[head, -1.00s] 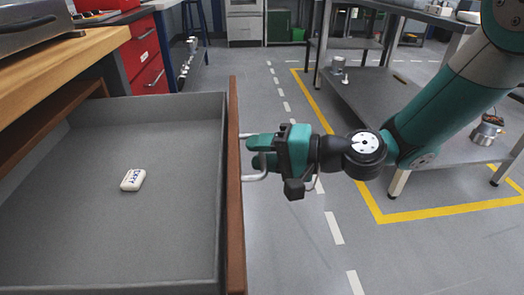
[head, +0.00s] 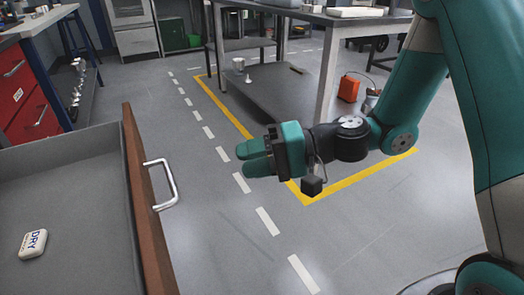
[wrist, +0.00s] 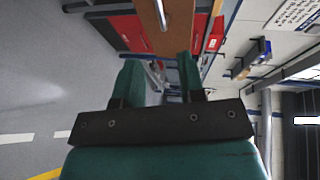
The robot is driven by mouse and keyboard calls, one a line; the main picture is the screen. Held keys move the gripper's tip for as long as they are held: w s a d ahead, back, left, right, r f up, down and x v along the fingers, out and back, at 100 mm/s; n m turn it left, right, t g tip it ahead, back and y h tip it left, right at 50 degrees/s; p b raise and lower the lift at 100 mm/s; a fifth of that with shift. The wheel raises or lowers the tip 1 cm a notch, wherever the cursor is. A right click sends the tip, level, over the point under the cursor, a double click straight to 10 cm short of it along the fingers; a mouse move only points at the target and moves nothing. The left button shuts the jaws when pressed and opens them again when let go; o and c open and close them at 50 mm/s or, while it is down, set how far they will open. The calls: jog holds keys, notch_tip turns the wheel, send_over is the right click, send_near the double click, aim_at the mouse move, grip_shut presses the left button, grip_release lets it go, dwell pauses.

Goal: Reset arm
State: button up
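My gripper (head: 246,158) is teal with a dark wrist. In the head view it hangs in the air to the right of the open drawer (head: 137,190), apart from its silver handle (head: 174,186). Its two fingers are spread with nothing between them. In the wrist view the fingers (wrist: 160,75) also stand apart, and the wooden drawer front (wrist: 178,12) shows beyond them.
A metal workbench (head: 325,18) with a lower shelf stands behind my arm. A red cabinet (head: 25,95) is at the left. The floor between drawer and workbench is clear.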

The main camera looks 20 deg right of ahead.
jog(key=shift+v, duration=0.95)
jog(key=s+d+r+n+g+h, duration=0.1)
jog(key=s+d+r+n+h, duration=0.2)
jog(key=s+h, duration=0.4)
jog(key=s+d+r+n+g+h, duration=0.1)
jog(key=s+r+n+g+h, duration=0.1)
jog(key=s+n+h, duration=0.45)
notch_tip(320, 180, up, 34)
jog(key=s+m+y+p, duration=0.1)
jog(key=s+y+p, duration=0.1)
jog(key=p, duration=3.2)
jog(key=shift+f+m, duration=0.1)
jog(key=shift+m, duration=0.15)
